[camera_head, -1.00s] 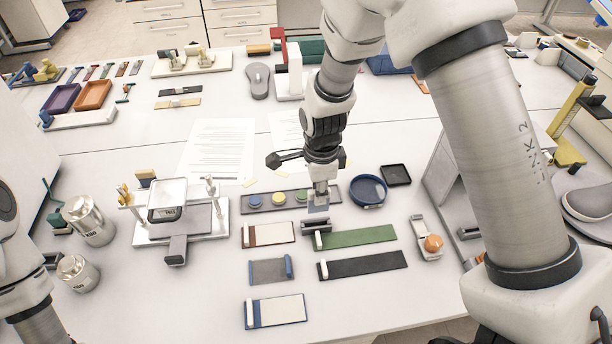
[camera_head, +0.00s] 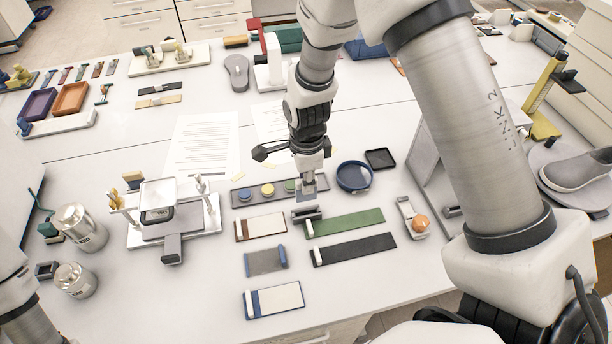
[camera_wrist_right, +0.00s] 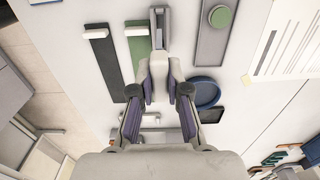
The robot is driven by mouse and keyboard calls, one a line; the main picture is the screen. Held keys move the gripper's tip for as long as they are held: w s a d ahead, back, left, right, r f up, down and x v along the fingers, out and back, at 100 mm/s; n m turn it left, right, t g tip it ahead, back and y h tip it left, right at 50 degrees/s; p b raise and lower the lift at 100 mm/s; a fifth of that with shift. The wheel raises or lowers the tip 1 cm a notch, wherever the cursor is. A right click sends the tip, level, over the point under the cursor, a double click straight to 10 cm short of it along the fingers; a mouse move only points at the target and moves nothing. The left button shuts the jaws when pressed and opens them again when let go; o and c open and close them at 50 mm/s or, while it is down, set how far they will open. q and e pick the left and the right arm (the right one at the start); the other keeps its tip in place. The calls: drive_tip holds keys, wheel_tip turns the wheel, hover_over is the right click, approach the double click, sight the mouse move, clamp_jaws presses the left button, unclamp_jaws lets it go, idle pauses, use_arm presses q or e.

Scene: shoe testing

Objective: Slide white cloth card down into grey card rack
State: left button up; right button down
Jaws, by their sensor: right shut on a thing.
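My right gripper (camera_head: 308,178) points down above the middle of the table, shut on a small flat card (camera_head: 308,192). The card looks pale grey; I take it for the white cloth card. The fingers hide most of it. The grey card rack (camera_head: 306,214) is a small dark grey block just below the card in the picture. Whether the card touches the rack cannot be told. In the right wrist view the fingertips (camera_wrist_right: 159,68) are close together, with the rack (camera_wrist_right: 160,22) beyond them. My left gripper is out of view; only part of its arm shows.
A green strip (camera_head: 345,223) and a black strip (camera_head: 355,248) lie beside the rack. Several flat cards, one white and blue (camera_head: 275,299), lie in front. A tray with coloured discs (camera_head: 268,191) is behind, and a blue round dish (camera_head: 354,176) stands right.

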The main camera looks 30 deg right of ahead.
sight(306, 200)
wheel_tip(306, 200, down, 4)
drive_tip(key=shift+w+f+b, duration=0.1)
drive_tip(key=shift+w+b, duration=0.05)
drive_tip(key=shift+b, duration=0.7)
drive_tip(key=shift+p, duration=0.35)
drive_tip(key=shift+p, duration=0.3)
idle(0.7)
